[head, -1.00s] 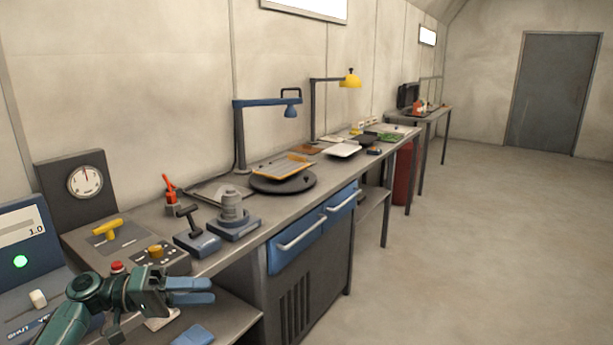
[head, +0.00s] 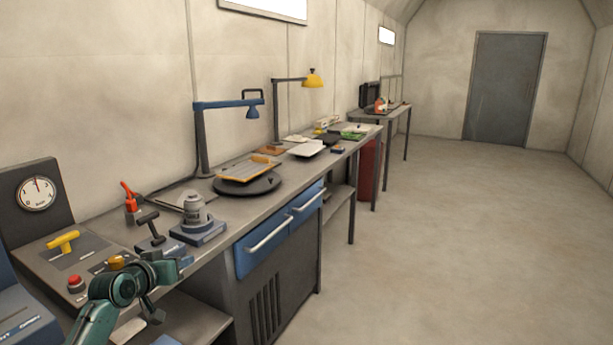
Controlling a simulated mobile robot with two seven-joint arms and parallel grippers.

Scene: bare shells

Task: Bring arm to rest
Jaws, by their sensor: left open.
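My left arm (head: 100,305) is green and comes in from the bottom left. My right gripper is not in view.
The workbench (head: 225,222) runs along the left wall. Near my arm are a red button (head: 76,285), a yellow handle (head: 63,241) and a black lever (head: 150,230). A blue lamp (head: 203,135) stands farther back. The floor (head: 430,250) is clear.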

